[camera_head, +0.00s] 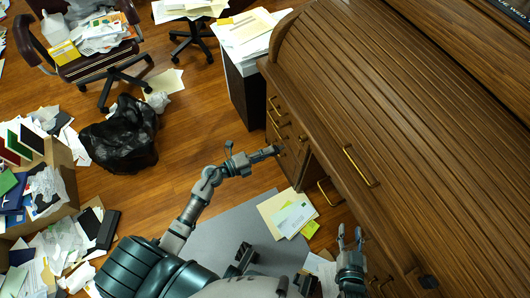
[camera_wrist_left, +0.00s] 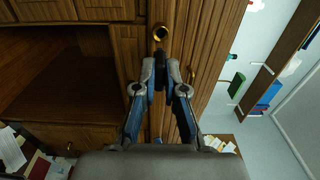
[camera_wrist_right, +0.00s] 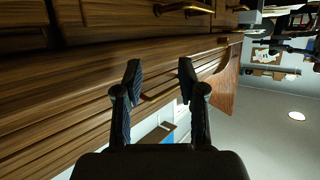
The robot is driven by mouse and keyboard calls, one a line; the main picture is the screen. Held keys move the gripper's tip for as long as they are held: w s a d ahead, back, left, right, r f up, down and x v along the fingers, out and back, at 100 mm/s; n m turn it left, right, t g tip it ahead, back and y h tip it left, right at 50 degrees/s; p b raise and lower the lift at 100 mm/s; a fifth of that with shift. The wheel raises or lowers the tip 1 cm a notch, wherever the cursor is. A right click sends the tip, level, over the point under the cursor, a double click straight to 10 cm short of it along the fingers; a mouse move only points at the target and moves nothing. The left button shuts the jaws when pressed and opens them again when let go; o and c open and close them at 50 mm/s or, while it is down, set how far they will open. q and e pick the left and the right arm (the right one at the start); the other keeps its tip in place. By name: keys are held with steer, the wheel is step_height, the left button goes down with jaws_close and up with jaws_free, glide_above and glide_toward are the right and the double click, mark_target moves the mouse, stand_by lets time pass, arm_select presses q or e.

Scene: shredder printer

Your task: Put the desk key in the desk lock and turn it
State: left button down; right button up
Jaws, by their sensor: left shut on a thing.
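The wooden roll-top desk (camera_head: 360,90) fills the right of the head view. My left gripper (camera_head: 276,150) is at the desk's drawer front. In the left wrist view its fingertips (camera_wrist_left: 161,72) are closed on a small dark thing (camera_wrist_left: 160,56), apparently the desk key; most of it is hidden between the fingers. A round brass ring, apparently the desk lock (camera_wrist_left: 160,33), sits just ahead of the fingertips. I cannot tell whether the key touches it or is inside. My right gripper (camera_head: 350,238) is open and empty near the desk's lower front; its spread fingers show in the right wrist view (camera_wrist_right: 158,75).
Brass drawer handles (camera_head: 360,166) stick out from the desk. Papers (camera_head: 290,215) lie on the grey floor mat (camera_head: 225,230). A black bag (camera_head: 122,135), a chair (camera_head: 95,65) and a box of folders (camera_head: 50,185) stand at the left. Some wooden floor (camera_head: 185,110) is clear.

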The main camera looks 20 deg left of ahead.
mark_target(278, 149)
arm_select(q)
steer(key=x, duration=0.4)
steer(key=shift+s+d, duration=0.1)
steer(key=shift+w+d, duration=0.25)
steer(key=shift+w, duration=0.25)
arm_select(e)
steer(key=shift+s+d+f+g, duration=0.25)
steer(key=shift+f+g, duration=0.1)
steer(key=shift+f, duration=0.1)
steer(key=shift+s+d+f+g, duration=0.1)
steer(key=shift+s+f+g, duration=0.15)
steer(key=shift+f+g, duration=0.15)
arm_select(q)
steer(key=shift+d+r+p, duration=0.1)
steer(key=shift+p, duration=0.25)
arm_select(e)
steer(key=shift+d+r, duration=0.1)
steer(key=shift+r, duration=0.1)
steer(key=shift+r, duration=0.25)
arm_select(q)
steer(key=shift+p, duration=0.35)
arm_select(e)
steer(key=shift+r, duration=0.25)
arm_select(q)
steer(key=shift+w+d, duration=0.1)
steer(key=shift+w, duration=0.05)
